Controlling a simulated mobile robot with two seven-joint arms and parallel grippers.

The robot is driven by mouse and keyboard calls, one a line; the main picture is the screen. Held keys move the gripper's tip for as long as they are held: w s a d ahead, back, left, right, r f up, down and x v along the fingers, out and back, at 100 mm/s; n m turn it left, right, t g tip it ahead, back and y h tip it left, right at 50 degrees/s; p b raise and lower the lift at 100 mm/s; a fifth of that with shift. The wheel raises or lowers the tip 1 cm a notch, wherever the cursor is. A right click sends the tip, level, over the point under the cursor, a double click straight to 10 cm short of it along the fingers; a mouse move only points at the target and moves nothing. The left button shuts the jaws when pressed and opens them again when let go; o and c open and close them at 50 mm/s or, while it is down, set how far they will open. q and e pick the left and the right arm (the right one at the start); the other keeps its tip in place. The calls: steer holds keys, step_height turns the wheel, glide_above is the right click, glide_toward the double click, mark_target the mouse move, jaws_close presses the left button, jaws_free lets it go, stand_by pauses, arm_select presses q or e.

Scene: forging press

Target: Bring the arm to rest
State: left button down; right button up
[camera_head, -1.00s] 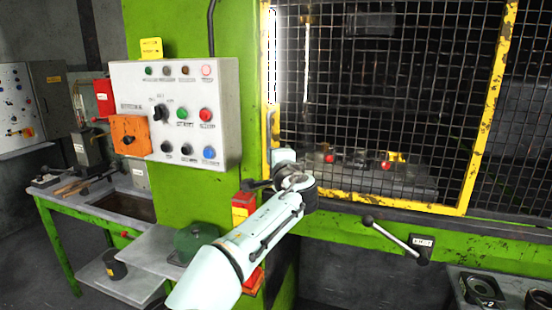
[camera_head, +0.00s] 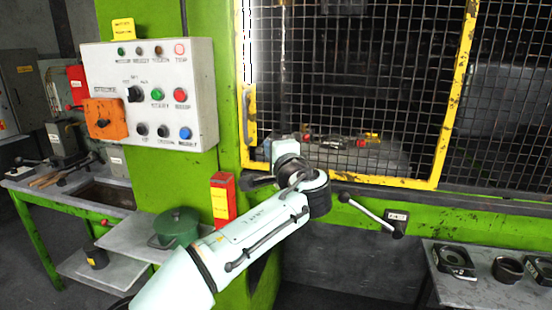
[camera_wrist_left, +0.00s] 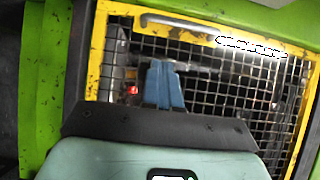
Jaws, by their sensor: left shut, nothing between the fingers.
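My left arm comes in from the bottom of the head view and reaches up to the front of the green press. Its wrist is near the lower left corner of the yellow-framed mesh guard (camera_head: 395,181). In the left wrist view, the blue fingers of my left gripper (camera_wrist_left: 163,68) are together with nothing between them. They point at the mesh guard, which also shows in the left wrist view (camera_wrist_left: 101,50). I cannot tell how far the fingertips are from the mesh. In the head view the fingers are hidden behind the wrist. My right gripper is not in view.
A grey control panel (camera_head: 195,95) with buttons and an orange switch box (camera_head: 105,119) is left of the arm. A green pot (camera_head: 177,226) stands on a low shelf. A lever (camera_head: 366,212) sticks out right of the wrist. A bench with round parts (camera_head: 453,260) is at lower right.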

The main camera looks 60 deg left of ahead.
arm_select(q)
steer(key=shift+s+d, duration=0.15)
steer(key=shift+d, duration=1.1)
